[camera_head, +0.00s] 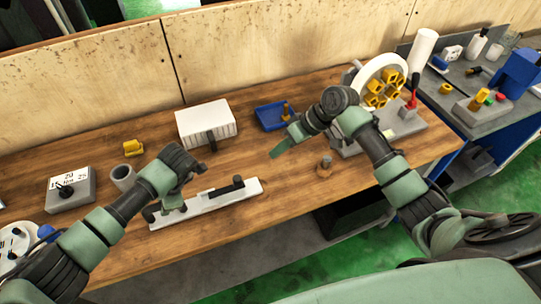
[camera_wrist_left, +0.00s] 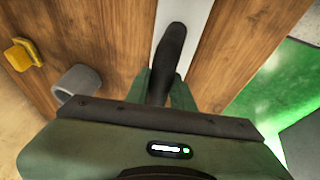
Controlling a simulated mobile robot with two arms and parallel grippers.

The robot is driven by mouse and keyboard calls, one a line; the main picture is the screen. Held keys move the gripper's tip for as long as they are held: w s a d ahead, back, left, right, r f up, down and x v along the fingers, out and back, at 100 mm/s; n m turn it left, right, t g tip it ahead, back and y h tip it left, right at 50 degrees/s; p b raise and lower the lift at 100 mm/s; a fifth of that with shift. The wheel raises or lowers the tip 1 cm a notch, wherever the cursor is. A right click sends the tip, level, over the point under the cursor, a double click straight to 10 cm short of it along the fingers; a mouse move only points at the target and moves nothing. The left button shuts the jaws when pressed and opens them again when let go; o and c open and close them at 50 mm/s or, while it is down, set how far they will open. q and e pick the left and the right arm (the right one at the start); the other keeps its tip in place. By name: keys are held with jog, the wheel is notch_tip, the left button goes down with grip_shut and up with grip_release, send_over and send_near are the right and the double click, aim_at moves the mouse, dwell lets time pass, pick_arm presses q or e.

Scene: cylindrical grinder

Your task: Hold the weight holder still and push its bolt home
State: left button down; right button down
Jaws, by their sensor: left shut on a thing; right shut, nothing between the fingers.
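A long white bar (camera_head: 215,203) with black grips lies on the front of the wooden table. My left gripper (camera_head: 174,204) reaches down over its left half. In the left wrist view its green fingers (camera_wrist_left: 167,92) are shut around a black handle (camera_wrist_left: 171,52) on the white bar (camera_wrist_left: 181,12). My right gripper (camera_head: 279,149) is shut and empty, above the table left of the machine, its tip pointing lower left. A white ring (camera_head: 368,82) with several yellow blocks (camera_head: 382,92) stands on that machine's grey base (camera_head: 408,122). I cannot tell which part is the weight holder or its bolt.
A white box (camera_head: 205,122), blue tray (camera_head: 270,117) and yellow block (camera_head: 132,147) stand behind. A grey cup (camera_head: 122,177) and grey block (camera_head: 71,188) are left. A small brown piece (camera_head: 324,165) stands on the table below my right arm. Table is clear between bar and brown piece.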

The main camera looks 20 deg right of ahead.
dwell(0.3)
pick_arm(q)
jog(key=c, duration=1.1)
grip_release()
jog(key=shift+a, duration=0.1)
jog(key=v, duration=1.2)
